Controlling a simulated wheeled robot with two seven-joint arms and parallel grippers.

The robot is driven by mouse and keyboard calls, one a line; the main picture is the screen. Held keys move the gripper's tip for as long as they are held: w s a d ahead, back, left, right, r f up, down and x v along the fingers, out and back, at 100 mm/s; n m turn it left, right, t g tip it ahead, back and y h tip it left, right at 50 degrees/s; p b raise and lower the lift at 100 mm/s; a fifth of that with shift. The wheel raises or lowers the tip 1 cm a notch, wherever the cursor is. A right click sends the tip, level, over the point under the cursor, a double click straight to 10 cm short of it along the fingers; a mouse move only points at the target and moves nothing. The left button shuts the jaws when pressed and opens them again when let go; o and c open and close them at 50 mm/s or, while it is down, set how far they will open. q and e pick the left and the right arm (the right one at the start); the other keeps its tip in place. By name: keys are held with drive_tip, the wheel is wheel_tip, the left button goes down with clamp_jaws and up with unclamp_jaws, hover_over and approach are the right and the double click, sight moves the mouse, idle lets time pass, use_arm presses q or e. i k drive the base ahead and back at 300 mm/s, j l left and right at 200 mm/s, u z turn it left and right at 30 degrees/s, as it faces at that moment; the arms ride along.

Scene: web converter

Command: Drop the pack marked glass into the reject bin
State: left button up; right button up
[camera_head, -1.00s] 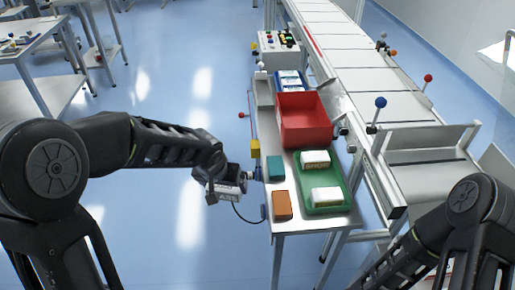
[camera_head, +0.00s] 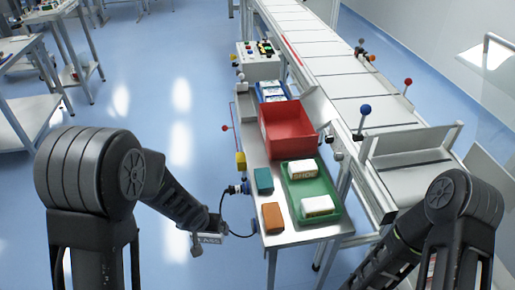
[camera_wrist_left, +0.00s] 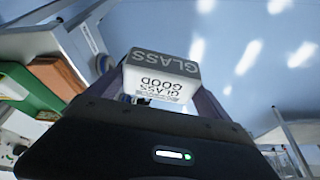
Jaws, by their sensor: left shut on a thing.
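A pack with GLASS on its grey face and GLASS GOOD on its white face (camera_wrist_left: 163,72) is held between my left gripper's fingers (camera_wrist_left: 155,92). In the head view the pack (camera_head: 207,242) shows small beside my left gripper (camera_head: 212,226), over the floor left of the bench's near end. A red open bin (camera_head: 290,124), likely the reject bin, stands on the bench farther off, up and right of the gripper. Its inside floor is partly hidden. My right arm enters at the lower right, but its gripper is out of sight.
A green tray (camera_head: 328,213) holds two white packs on the bench (camera_head: 290,238). A teal box (camera_head: 263,181) and an orange box (camera_head: 273,217) stand left of it. Blue-and-white packs lie behind the bin. A conveyor (camera_head: 345,80) runs along the right.

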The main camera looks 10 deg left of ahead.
sight(282, 136)
drive_tip(key=i+j, duration=0.15)
drive_tip(key=j, duration=0.2)
drive_tip(key=i+j, duration=0.15)
drive_tip(key=j, duration=0.25)
drive_tip(key=i+j, duration=0.2)
drive_tip(key=j, duration=0.15)
drive_tip(key=i+j, duration=0.15)
drive_tip(key=j, duration=0.2)
drive_tip(key=i+j, duration=0.15)
drive_tip(key=j, duration=0.25)
drive_tip(key=i+j+z, duration=0.1)
drive_tip(key=j, duration=0.25)
drive_tip(key=i+j, duration=0.2)
drive_tip(key=j, duration=0.2)
drive_tip(key=i+j, duration=0.15)
drive_tip(key=j, duration=0.2)
drive_tip(key=z, duration=2.45)
